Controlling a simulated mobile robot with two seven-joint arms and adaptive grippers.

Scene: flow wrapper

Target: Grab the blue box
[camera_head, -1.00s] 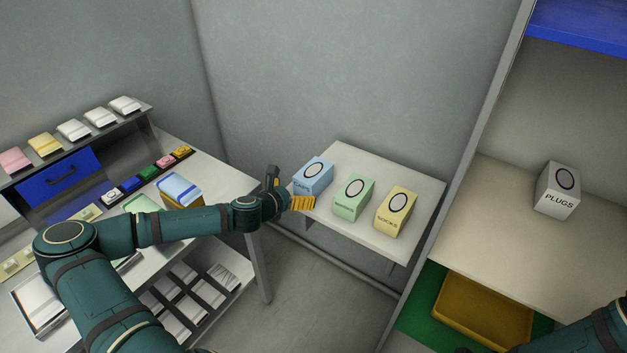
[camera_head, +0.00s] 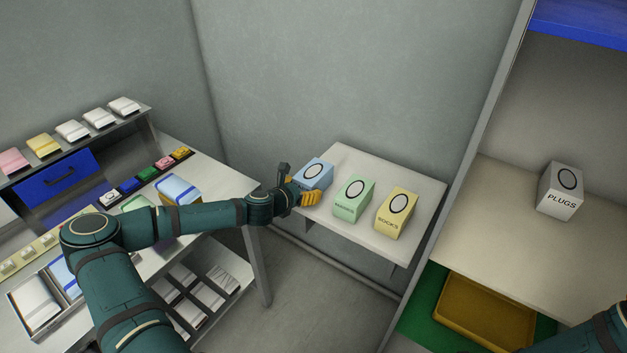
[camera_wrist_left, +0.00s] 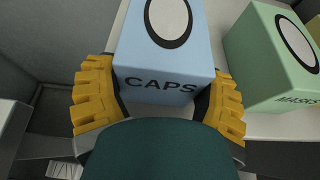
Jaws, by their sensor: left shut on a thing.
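The blue box (camera_head: 314,173) stands at the left end of the small white shelf table. In the left wrist view the blue box (camera_wrist_left: 165,50) shows the word CAPS and a white oval on its top. My left gripper (camera_head: 304,190) is at the near side of the box. In the left wrist view its yellow fingers (camera_wrist_left: 158,98) sit on either side of the box's lower front, shut on it. The box still rests on the shelf. My right gripper is not in view; only part of my right arm shows at the lower right.
A green box (camera_head: 353,200) stands close to the right of the blue one, and a yellow SOCKS box (camera_head: 397,212) beyond it. The shelf table (camera_head: 420,185) backs onto a grey wall. A grey PLUGS box (camera_head: 560,190) sits in the cabinet at right.

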